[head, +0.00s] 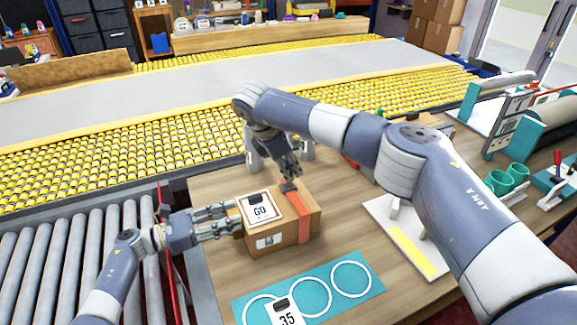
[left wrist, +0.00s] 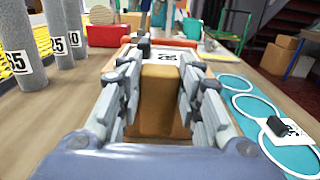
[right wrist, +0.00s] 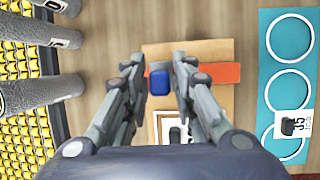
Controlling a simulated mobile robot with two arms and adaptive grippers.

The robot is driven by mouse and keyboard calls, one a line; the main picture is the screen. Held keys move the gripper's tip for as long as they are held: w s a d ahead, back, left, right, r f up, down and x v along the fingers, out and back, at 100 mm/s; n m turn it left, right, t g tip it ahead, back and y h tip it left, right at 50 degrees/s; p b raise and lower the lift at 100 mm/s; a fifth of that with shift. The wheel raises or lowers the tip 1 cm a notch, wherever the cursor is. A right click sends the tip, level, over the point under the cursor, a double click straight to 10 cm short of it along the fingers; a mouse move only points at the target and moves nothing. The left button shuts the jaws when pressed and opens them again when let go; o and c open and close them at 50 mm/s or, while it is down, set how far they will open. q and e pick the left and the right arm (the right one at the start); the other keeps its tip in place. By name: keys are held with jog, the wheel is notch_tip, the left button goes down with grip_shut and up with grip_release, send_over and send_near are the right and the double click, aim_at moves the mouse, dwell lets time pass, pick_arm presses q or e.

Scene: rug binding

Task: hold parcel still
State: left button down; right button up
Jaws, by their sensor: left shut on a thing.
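The parcel (head: 275,240) is a brown carton on the wooden table, with a white GO card (head: 261,208) on top and an orange-red strap (head: 305,218) across it. My left gripper (head: 236,219) is shut on the parcel's left end, with one finger along each side; the parcel (left wrist: 161,98) also shows between its fingers in the left wrist view. My right gripper (head: 290,178) is above the parcel, pointing down at the strap. In the right wrist view its fingers stand apart on either side of a small blue block (right wrist: 159,82) at the strap; contact is unclear.
A teal mat (head: 240,312) with white rings and a 35 tag (head: 286,315) lies in front. Grey numbered posts (left wrist: 71,30) stand behind the parcel. A white board with a yellow strip (head: 411,250) lies to the right. Rollers (head: 40,255) run at left.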

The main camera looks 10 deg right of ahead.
grip_shut()
jog(key=shift+s+d+t, duration=0.1)
jog(key=shift+s+t, duration=0.05)
jog(key=shift+t, duration=0.15)
jog(key=shift+s+d+f+t, duration=0.1)
jog(key=shift+s+f+t, duration=0.1)
jog(key=shift+s+t, duration=0.3)
jog(key=shift+s+d+f+t, duration=0.15)
jog(key=shift+s+t, duration=0.15)
jog(key=shift+t, duration=0.4)
jog(key=s+f+m+t, duration=0.1)
jog(key=s+t, duration=0.1)
jog(key=shift+f+t+y, duration=0.2)
jog(key=shift+t+y, duration=0.1)
jog(key=shift+y, duration=0.1)
jog(key=shift+s+d+f+m+t, duration=0.1)
jog(key=shift+s+f+m+t, duration=0.15)
jog(key=shift+t, duration=0.35)
jog(key=shift+s+d+f+m+t, duration=0.1)
jog(key=shift+s+f+m+t, duration=0.1)
jog(key=shift+t, duration=0.4)
